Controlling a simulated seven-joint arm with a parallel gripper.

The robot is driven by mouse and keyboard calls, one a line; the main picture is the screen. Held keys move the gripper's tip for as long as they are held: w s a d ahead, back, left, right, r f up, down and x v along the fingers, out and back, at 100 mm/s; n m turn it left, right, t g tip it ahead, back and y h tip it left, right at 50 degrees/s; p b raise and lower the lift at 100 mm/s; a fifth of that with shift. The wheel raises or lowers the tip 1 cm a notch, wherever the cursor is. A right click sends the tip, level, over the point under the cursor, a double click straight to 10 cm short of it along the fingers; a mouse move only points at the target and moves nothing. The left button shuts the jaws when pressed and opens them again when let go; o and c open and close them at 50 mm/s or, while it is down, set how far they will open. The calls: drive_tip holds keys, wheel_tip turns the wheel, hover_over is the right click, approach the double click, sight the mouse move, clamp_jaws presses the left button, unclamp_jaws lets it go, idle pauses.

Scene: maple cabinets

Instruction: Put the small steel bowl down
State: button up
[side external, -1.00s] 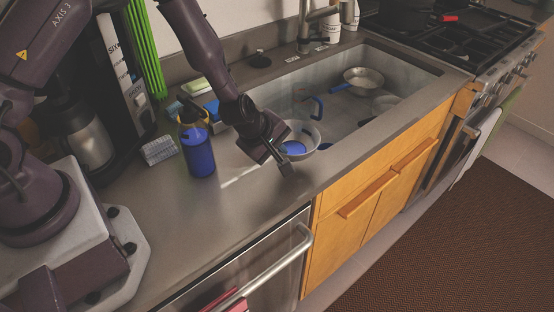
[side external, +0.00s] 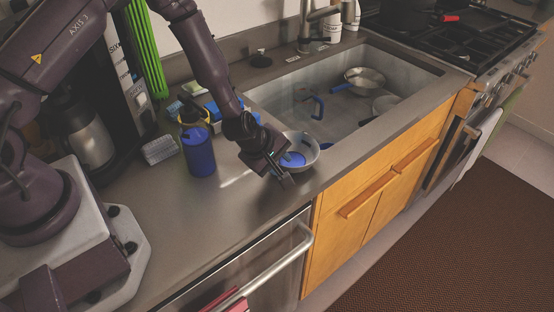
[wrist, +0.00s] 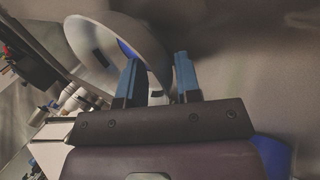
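The small steel bowl (side external: 312,148) is at the near left corner of the sink, over the counter edge, in the side view. A blue patch shows inside it. Whether its base touches the counter is hidden. My gripper (side external: 284,180) is low over the counter at the bowl's near left side. In the wrist view, the bowl (wrist: 90,42) looks tilted at upper left. My two blue fingers (wrist: 158,80) stand apart, with the bowl's rim between them and the left finger in front of the bowl's inside. No firm contact shows.
A blue bottle (side external: 199,153) stands left of my gripper, near a grey ribbed item (side external: 159,149). The sink (side external: 340,108) holds a pan (side external: 365,78) and other dishes. The counter in front of the bottle (side external: 215,205) is clear up to its front edge.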

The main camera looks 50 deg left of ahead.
drive_tip(key=shift+r, duration=0.1)
drive_tip(key=v, duration=1.2)
drive_tip(key=s+a+r+n+y, duration=0.1)
drive_tip(key=a+r+n+y, duration=0.15)
drive_tip(key=r+n, duration=0.5)
drive_tip(key=s+a+r+n+t+y, duration=0.15)
drive_tip(key=a+r+n, duration=0.25)
drive_tip(key=n, duration=0.6)
drive_tip(key=s+a+r+n+g+y, duration=0.1)
drive_tip(key=a+r+n+y, duration=0.1)
drive_tip(key=a+r+n, duration=0.45)
drive_tip(key=s+d+r+n+h, duration=0.1)
drive_tip(key=s+d+n+h, duration=0.1)
drive_tip(key=n, duration=0.8)
drive_tip(key=s+d+r+n+h, duration=0.2)
drive_tip(key=s+d+n, duration=0.2)
drive_tip(key=s+n, duration=0.3)
drive_tip(key=s+d+r+n+g+h, duration=0.1)
drive_tip(key=s+n, duration=0.3)
drive_tip(key=n, duration=0.9)
drive_tip(key=shift+s+d+r+h, duration=0.45)
drive_tip(key=shift+d+r, duration=0.2)
drive_tip(key=shift+d, duration=0.25)
